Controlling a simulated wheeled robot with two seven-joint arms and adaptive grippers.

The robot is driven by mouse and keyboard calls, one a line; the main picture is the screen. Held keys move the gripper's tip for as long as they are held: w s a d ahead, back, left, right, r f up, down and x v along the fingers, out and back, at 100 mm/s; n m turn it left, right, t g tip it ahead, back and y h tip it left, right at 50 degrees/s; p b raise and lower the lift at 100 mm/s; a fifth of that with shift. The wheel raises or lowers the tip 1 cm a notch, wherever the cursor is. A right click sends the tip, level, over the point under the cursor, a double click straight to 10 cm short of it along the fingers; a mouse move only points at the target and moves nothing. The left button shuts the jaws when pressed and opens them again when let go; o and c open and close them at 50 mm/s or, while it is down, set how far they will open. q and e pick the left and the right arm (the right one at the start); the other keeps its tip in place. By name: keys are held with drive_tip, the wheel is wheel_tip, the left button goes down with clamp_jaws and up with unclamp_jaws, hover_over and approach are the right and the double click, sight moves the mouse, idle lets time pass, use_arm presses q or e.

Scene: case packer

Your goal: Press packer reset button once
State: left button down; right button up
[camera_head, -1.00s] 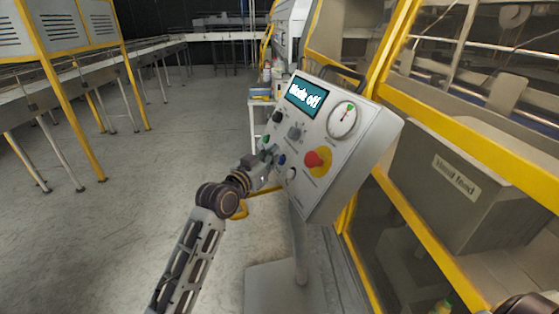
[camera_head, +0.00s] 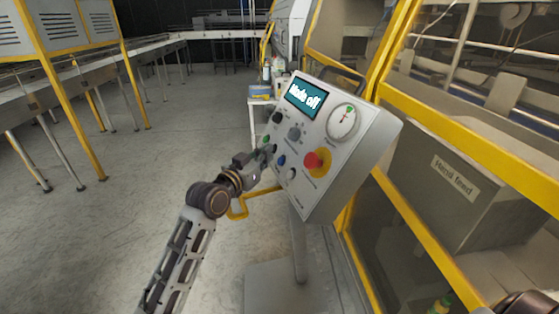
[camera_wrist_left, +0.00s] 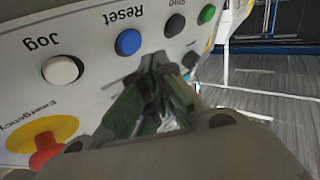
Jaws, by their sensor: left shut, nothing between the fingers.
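The packer's tilted control panel (camera_head: 330,190) stands on a post in the middle of the head view, its screen (camera_head: 307,97) lit. The blue reset button (camera_head: 281,160) is low on its face; in the left wrist view it is the blue round button (camera_wrist_left: 128,42) under the upside-down label "Reset". My left gripper (camera_head: 266,152) is shut and empty at the panel's left edge. In the left wrist view its fingertips (camera_wrist_left: 160,62) are close to the panel, beside and below the blue button and not over it. Whether they touch the panel cannot be told.
A white jog button (camera_wrist_left: 60,70), a black button (camera_wrist_left: 174,25) and a green button (camera_wrist_left: 207,14) flank the reset button. A red emergency stop (camera_head: 315,160) on yellow is close by. Yellow machine frames (camera_head: 430,215) stand right; open floor (camera_head: 130,220) lies left.

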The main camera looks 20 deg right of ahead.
use_arm(q)
drive_tip(key=a+r, duration=0.1)
drive_tip(key=a+r+p, duration=0.1)
drive_tip(key=a, duration=0.1)
drive_tip(key=shift+a, duration=0.25)
idle(1.0)
